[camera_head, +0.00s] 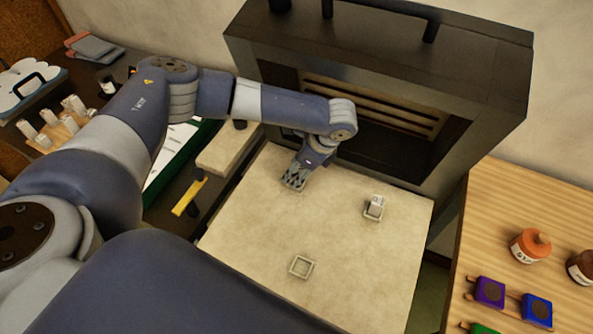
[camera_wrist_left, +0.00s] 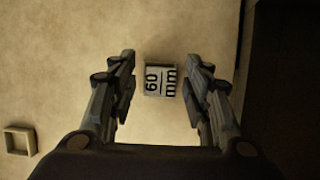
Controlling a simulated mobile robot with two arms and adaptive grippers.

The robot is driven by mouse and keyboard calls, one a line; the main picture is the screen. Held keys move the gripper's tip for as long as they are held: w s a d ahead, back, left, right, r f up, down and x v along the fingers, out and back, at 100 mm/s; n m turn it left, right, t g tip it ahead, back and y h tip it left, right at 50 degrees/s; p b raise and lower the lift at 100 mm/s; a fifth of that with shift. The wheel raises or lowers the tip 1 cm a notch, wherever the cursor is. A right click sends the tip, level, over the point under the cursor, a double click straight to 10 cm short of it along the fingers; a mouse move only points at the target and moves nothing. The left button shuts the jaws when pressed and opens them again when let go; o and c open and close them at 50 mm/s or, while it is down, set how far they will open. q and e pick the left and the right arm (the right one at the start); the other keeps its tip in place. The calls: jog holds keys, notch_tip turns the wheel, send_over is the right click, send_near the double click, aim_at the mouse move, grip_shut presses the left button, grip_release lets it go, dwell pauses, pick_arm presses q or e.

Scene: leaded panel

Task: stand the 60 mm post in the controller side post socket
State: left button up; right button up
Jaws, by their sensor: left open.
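My left gripper (camera_head: 293,182) is over the back left of the pale shelf (camera_head: 350,275), in front of the kiln. In the left wrist view its open fingers (camera_wrist_left: 160,92) are on either side of a post (camera_wrist_left: 160,80) marked "60 mm", with gaps on both sides. The gripper mostly hides that post in the head view, and I cannot tell how it sits in a socket. A front socket (camera_head: 301,267) is an empty square frame; it also shows in the wrist view (camera_wrist_left: 18,141). Another small pale post (camera_head: 375,205) stands in a socket at the right. My right gripper is not in view.
The dark kiln (camera_head: 400,70) stands open behind the shelf. A wooden table (camera_head: 490,225) at the right holds jars and coloured blocks. At the left are a pale block (camera_head: 228,148), a yellow strip (camera_head: 188,197) and a tray of small pale pieces (camera_head: 60,130).

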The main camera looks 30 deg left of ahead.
pick_arm(q)
jog(key=shift+d+r+b, duration=0.75)
jog(key=shift+d+r, duration=0.2)
jog(key=shift+d, duration=0.05)
jog(key=d+b, duration=0.1)
jog(key=d, duration=0.5)
jog(key=d+b, duration=0.1)
jog(key=d, duration=0.3)
jog(key=shift+w+r+b, duration=0.1)
jog(key=shift+w+b, duration=0.2)
jog(key=shift+w, duration=0.1)
jog(key=shift+d, duration=0.5)
